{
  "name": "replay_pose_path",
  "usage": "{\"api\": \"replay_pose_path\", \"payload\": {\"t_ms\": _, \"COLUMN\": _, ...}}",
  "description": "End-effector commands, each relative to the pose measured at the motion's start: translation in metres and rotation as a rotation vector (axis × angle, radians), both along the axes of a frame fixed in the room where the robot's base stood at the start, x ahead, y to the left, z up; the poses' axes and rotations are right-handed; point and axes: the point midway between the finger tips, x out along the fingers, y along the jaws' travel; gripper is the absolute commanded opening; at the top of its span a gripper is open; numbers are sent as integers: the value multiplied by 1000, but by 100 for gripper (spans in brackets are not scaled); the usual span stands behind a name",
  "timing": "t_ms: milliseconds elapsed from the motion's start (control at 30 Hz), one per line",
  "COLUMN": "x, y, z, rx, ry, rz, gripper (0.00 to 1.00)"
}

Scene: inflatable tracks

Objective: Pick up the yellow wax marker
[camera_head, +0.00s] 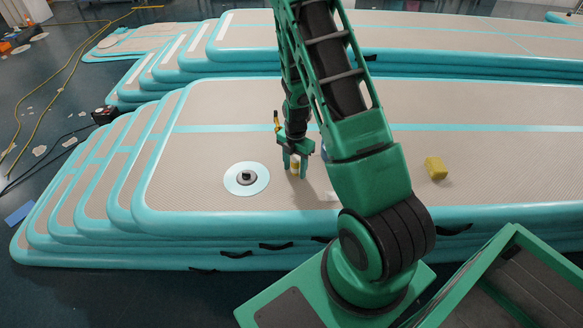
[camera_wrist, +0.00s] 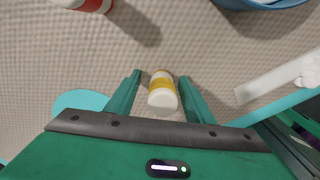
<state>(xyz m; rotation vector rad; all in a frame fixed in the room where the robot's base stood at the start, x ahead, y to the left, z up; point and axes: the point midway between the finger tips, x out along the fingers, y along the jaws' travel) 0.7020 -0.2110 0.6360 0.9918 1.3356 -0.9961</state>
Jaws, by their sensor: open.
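A small white and yellow cylinder, which looks like the yellow wax marker (camera_wrist: 162,90), is between the two fingers of my gripper (camera_wrist: 160,77) in the wrist view. Gaps show between it and both fingers, so my gripper is open around it and not clamped. In the head view my gripper (camera_head: 294,168) points down low over the beige mat, with the marker (camera_head: 295,166) partly hidden between the fingers. I cannot tell the marker's exact tilt.
The wrist view shows a red and white object (camera_wrist: 88,4), a blue bowl-like rim (camera_wrist: 262,5) and a white item (camera_wrist: 275,82). The mat (camera_head: 220,120) has free room.

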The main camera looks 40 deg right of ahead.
Motion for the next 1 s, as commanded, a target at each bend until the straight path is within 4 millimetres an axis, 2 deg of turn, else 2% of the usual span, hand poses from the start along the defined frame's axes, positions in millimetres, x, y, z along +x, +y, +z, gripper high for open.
{"api": "replay_pose_path", "payload": {"t_ms": 133, "x": 0, "y": 0, "z": 0, "rx": 0, "ry": 0, "rz": 0, "gripper": 48}}
{"api": "replay_pose_path", "payload": {"t_ms": 167, "x": 0, "y": 0, "z": 0, "rx": 0, "ry": 0, "rz": 0, "gripper": 43}}
{"api": "replay_pose_path", "payload": {"t_ms": 333, "x": 0, "y": 0, "z": 0, "rx": 0, "ry": 0, "rz": -1, "gripper": 4}}
{"api": "replay_pose_path", "payload": {"t_ms": 767, "x": 1, "y": 0, "z": 6, "rx": -1, "ry": -1, "rz": -1, "gripper": 3}}
{"api": "replay_pose_path", "payload": {"t_ms": 867, "x": 1, "y": -1, "z": 13, "rx": -1, "ry": -2, "rz": -1, "gripper": 3}}
{"api": "replay_pose_path", "payload": {"t_ms": 1000, "x": 1, "y": -1, "z": 32, "rx": -2, "ry": -4, "rz": -1, "gripper": 3}}
